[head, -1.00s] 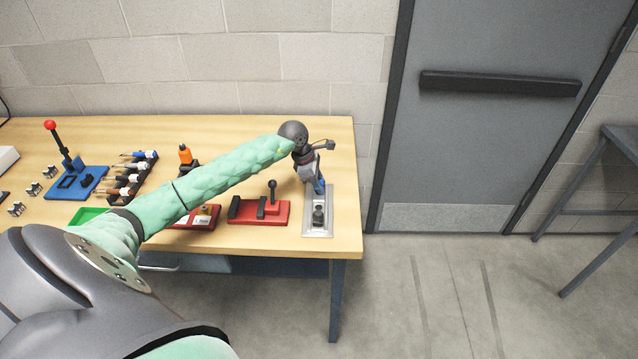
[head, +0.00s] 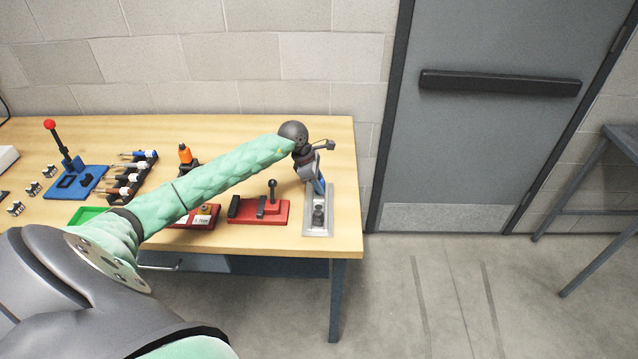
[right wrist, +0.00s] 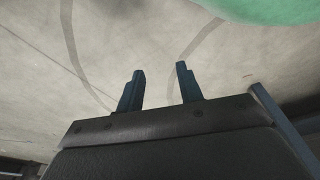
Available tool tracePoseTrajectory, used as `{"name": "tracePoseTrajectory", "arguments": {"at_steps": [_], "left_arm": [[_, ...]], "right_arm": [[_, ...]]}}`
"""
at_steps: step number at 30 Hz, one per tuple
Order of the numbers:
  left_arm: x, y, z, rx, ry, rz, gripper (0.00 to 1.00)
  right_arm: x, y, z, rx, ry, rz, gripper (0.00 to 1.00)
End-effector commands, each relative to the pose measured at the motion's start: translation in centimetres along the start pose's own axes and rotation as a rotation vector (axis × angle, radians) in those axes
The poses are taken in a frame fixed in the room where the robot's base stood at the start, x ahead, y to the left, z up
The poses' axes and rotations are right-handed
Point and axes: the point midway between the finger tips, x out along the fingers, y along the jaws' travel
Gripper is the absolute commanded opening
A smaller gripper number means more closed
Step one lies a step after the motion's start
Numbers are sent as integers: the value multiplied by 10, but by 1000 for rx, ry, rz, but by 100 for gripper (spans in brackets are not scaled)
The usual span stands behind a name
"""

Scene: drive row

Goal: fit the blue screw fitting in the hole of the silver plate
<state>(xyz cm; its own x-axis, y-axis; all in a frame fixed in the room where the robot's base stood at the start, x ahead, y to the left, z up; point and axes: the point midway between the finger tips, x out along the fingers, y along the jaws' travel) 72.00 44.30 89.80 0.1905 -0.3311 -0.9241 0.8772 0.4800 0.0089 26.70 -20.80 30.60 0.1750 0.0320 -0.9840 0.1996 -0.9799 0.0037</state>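The silver plate (head: 312,230) lies flat at the right end of the table. A dark grey knob-like part (head: 318,215) stands on its near half. My left gripper (head: 319,188) points down at the far half of the plate. Something blue shows at its tip; I cannot tell whether this is the blue screw fitting or a finger, or whether it touches the plate. The plate's hole is not visible to me. My right gripper (right wrist: 160,85) is open and empty over bare floor in the right wrist view.
A red base with black blocks and a lever (head: 264,212) sits just left of the plate. The table's right edge is close to the plate.

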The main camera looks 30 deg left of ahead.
Motion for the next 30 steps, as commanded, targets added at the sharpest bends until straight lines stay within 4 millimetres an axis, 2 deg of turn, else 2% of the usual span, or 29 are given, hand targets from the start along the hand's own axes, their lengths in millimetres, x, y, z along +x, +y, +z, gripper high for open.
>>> {"name": "tracePoseTrajectory", "arguments": {"at_steps": [1, 3, 14, 20, 30], "left_arm": [[0, 0, 0, 0, 1, -1, 41], [0, 0, 0, 0, 1, -1, 54], [1, -1, 0, 0, 1, -2, 54], [-19, 0, -2, 1, 2, 1, 54], [-62, 0, -2, 1, 1, 1, 54]], "right_arm": [[0, 0, 0, 0, 0, 0, 36], [0, 0, 0, 0, 0, 0, 36], [-6, -1, -4, 1, -1, -1, 36], [-19, -7, -15, 7, -10, -9, 36], [-57, -17, -36, 18, -33, -24, 36]]}}
